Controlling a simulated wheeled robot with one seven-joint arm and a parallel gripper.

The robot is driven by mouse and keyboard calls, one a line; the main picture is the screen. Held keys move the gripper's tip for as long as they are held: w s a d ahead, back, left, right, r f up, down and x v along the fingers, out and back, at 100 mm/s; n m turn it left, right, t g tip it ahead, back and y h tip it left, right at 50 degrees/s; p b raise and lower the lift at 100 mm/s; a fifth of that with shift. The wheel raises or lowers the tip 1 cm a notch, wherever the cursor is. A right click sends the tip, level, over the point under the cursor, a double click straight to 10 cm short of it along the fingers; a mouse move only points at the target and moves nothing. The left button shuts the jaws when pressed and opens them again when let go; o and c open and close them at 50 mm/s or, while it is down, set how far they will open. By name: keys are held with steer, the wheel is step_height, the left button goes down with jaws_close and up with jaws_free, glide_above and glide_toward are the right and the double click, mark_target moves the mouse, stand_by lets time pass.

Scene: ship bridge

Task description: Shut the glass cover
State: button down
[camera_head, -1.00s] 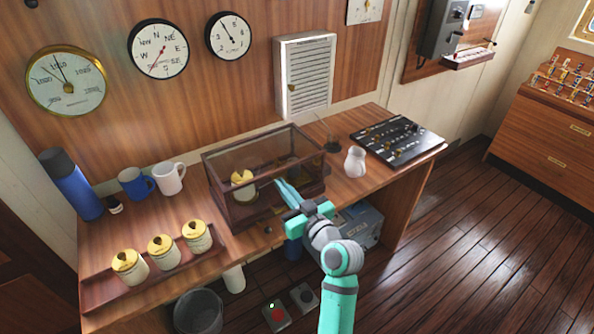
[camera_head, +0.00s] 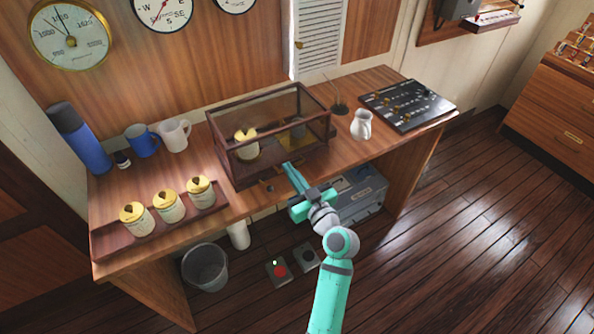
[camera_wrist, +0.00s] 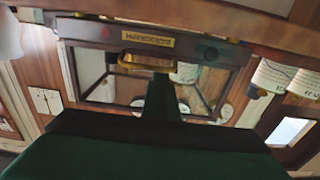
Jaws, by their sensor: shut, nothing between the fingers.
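The glass cover (camera_head: 270,112) is a dark wood frame with clear panes, on the desk in the head view. In the wrist view, the frame (camera_wrist: 100,32) carries a brass nameplate and a brass handle (camera_wrist: 147,65). My gripper (camera_head: 287,168) is shut and empty at the case's lower front edge. Its dark fingers (camera_wrist: 162,92) are close to the handle in the wrist view; contact is unclear.
A tray (camera_head: 100,245) with lidded jars lies on the left of the desk. Mugs (camera_head: 173,135) and a blue flask (camera_head: 85,145) stand behind it. A white jug (camera_head: 361,125) and a control panel (camera_head: 408,104) are on the right. A bucket (camera_head: 205,268) stands on the floor below.

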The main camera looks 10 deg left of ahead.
steer(key=shift+d+f, duration=0.15)
steer(key=shift+f, duration=1.05)
step_height(320, 180, up, 6)
steer(key=s+d+f, duration=0.4)
steer(key=s+d, duration=0.1)
steer(key=s, duration=0.2)
steer(key=shift+s+d+f, duration=0.2)
steer(key=shift+d+f, duration=0.15)
